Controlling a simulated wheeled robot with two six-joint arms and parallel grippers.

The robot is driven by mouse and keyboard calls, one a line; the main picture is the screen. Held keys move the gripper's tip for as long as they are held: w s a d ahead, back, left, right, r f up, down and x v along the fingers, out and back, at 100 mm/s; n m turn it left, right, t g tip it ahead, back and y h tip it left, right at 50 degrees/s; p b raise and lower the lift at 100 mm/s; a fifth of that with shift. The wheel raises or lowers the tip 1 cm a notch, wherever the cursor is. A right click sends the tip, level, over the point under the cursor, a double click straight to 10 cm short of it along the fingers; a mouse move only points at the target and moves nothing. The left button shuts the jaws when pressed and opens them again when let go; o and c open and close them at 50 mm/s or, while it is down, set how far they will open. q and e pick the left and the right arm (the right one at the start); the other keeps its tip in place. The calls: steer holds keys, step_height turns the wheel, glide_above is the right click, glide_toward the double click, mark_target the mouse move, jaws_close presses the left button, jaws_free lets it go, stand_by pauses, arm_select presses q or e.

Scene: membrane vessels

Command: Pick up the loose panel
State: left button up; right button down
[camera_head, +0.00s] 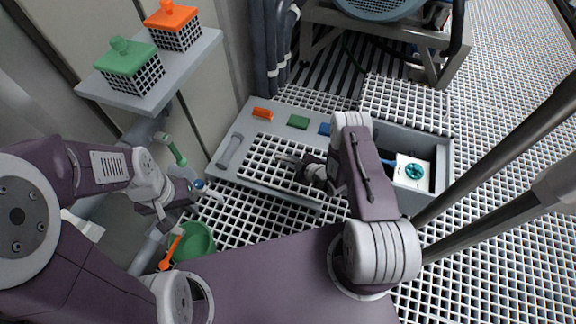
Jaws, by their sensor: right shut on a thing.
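A pale grid panel (262,172) lies in the left part of a long grey tray-like frame (228,140), slightly above the floor grating. My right gripper (281,158) reaches in from the right, low over this panel, and is shut on it; the exact grip point is small and partly hidden by the wrist. A second grid panel (405,103) lies behind the frame's open right compartment. My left gripper (209,190) is left of the frame, near a small blue round thing (198,184). Its jaw opening is unclear.
Orange (263,113), green (298,122) and blue (325,129) blocks sit along the frame's back edge. A white box with a teal wheel (413,172) sits in the right compartment. A green bucket (197,240) stands front left. Green (130,65) and orange (173,27) lidded cages stand on a shelf.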

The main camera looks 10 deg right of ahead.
stand_by(0.4)
step_height(320, 180, up, 10)
steer(key=p, duration=0.7)
